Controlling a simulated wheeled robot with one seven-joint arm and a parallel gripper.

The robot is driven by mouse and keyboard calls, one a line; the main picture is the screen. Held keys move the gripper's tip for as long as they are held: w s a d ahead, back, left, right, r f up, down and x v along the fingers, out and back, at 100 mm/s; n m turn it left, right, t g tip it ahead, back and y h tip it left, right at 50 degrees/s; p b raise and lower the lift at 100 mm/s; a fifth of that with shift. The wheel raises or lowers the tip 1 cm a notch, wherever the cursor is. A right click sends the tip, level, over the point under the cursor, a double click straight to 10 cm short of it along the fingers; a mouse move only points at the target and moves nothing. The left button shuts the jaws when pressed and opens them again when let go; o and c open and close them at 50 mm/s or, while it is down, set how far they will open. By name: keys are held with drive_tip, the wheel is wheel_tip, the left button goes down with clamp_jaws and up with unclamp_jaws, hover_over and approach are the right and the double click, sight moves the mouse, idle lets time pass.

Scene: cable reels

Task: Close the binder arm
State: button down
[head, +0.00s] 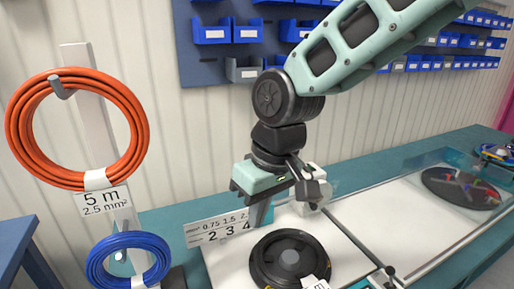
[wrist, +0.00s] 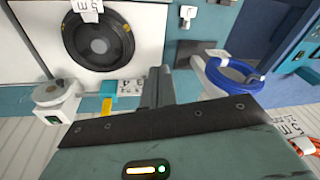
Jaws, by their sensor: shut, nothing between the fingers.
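The closed fingers also show in the wrist view (wrist: 158,85). A white device with a round top (wrist: 53,93) stands left of the fingers in the wrist view. It is partly visible behind my wrist in the head view (head: 314,197). A small yellow piece (wrist: 107,106) sits between this device and the fingers. No part can be surely identified as the binder arm; it may be hidden by my gripper.
A black reel (head: 291,259) lies on the white board (head: 222,267), close to my gripper. A number card (head: 217,229) stands beside the fingers. Orange (head: 20,128) and blue (head: 96,268) coils hang at left. A dark disc (head: 460,188) lies behind clear panels at right.

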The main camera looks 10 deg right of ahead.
drive_tip(key=w+d+r+m+t+p, duration=0.1)
drive_tip(key=w+d+t, duration=0.15)
drive_tip(key=w, duration=1.05)
drive_tip(key=w+d+r+m+t+h+p, duration=0.1)
drive_tip(key=w+d+m, duration=0.15)
drive_tip(key=w, duration=1.05)
drive_tip(key=w+d+r+m+t+p, duration=0.1)
drive_tip(key=w+d+r, duration=0.15)
drive_tip(key=w, duration=1.05)
drive_tip(key=d+p+x, duration=0.1)
drive_tip(key=p+x, duration=0.3)
drive_tip(key=x, duration=0.7)
drive_tip(key=shift+n, duration=0.25)
drive_tip(key=shift+s+a+f+p, duration=0.1)
drive_tip(key=shift+s+p, duration=0.55)
drive_tip(key=shift+s, duration=0.45)
drive_tip(key=shift+s+f+p, duration=0.15)
drive_tip(key=shift+s+p, duration=0.45)
drive_tip(key=shift+s, duration=0.45)
drive_tip(key=shift+s+t+b, duration=0.1)
drive_tip(key=shift+t+b, duration=0.15)
drive_tip(key=shift+b, duration=0.2)
